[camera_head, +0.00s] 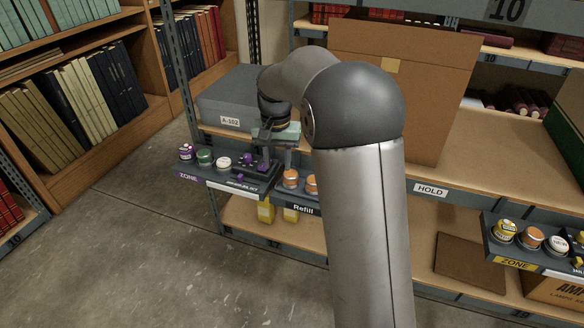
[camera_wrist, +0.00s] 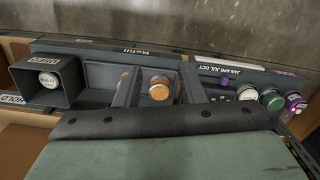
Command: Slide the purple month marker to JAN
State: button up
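The month slider (camera_head: 255,168) is a dark block with several small purple parts on the shelf's front ledge; which part is the marker is unclear. The marker's exact month is not readable.
Purple (camera_head: 186,152), green (camera_head: 205,157) and white (camera_head: 223,163) jars stand left of the slider. Orange-lidded jars (camera_head: 290,178) stand right, by the Refill label. A grey box (camera_head: 228,97) sits behind. The wrist view shows an open dark bin (camera_wrist: 47,82).

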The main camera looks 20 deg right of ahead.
jog(key=shift+s+d, duration=0.3)
jog(key=shift+s, duration=0.55)
